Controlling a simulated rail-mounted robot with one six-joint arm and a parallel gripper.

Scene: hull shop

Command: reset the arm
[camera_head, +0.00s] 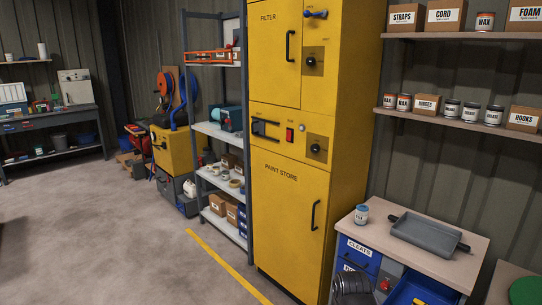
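My gripper is not in view in the head camera view, and no part that I can be sure is my arm shows. How the arm is posed cannot be told.
A yellow cabinet (290,215) marked PAINT STORE stands shut in the middle. Right of it, a bench (385,237) holds a grey tray (425,234) and a small jar (361,214); a blue drawer (425,285) below stands open. A shelf (470,128) bears boxes and tins. The left floor (110,240) is clear.

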